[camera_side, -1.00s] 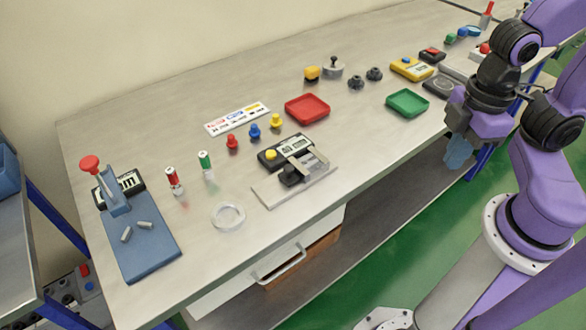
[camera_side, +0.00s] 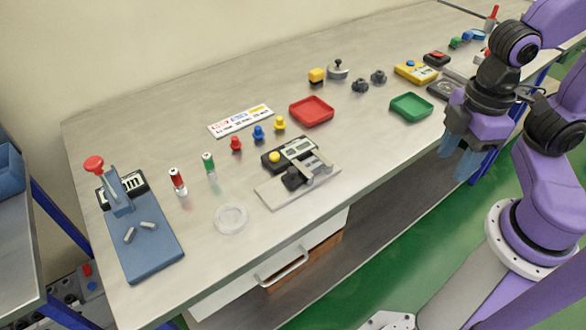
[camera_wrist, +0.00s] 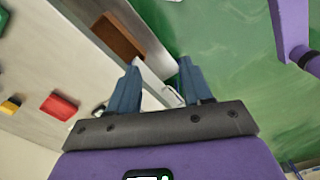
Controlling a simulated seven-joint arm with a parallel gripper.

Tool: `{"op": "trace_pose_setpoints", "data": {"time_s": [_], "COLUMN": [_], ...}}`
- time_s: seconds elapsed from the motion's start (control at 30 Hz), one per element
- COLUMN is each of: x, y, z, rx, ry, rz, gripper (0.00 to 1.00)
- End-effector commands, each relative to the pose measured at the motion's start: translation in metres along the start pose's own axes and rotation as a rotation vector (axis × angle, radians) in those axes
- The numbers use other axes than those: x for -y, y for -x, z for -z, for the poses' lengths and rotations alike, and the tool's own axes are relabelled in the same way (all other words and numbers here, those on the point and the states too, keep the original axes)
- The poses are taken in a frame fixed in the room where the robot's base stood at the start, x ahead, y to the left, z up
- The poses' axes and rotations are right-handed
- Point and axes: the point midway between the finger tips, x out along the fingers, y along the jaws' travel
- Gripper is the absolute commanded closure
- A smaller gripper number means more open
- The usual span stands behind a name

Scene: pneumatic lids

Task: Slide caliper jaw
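The caliper (camera_side: 299,149) lies on a pale plate (camera_side: 268,195) near the bench's front edge. It has a dark body with a small display, a yellow button, a grey metal jaw part (camera_side: 318,160) and a black knob (camera_side: 292,178). My gripper (camera_side: 460,152) hangs well to the right of the caliper, past the bench's front edge and apart from it. In the wrist view its two blue fingers (camera_wrist: 158,80) stand apart with nothing between them. I cannot make out the caliper in the wrist view.
A red tray (camera_side: 329,118) and a green tray (camera_side: 427,105) lie behind and right of the caliper. Red, blue and yellow pegs stand behind it. A clear ring (camera_side: 231,218) and a blue stand (camera_side: 150,250) are to the left. A drawer (camera_side: 270,270) hangs below.

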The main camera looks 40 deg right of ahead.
Motion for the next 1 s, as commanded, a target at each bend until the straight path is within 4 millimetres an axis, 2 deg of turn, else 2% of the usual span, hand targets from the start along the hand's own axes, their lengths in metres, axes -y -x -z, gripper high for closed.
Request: {"op": "trace_pose_setpoints", "data": {"time_s": [0.17,0.5,0.8,1.0], "x": [-0.016,-0.058,-0.09,-0.107], "y": [0.015,0.042,0.051,0.051], "z": [0.048,0.167,0.258,0.306], "rx": [0.043,0.168,0.282,0.354], "ry": [0.018,0.058,0.077,0.081], "rz": [-0.012,-0.036,-0.038,-0.029], "gripper": [0.5,0.5,0.5,0.5]}}
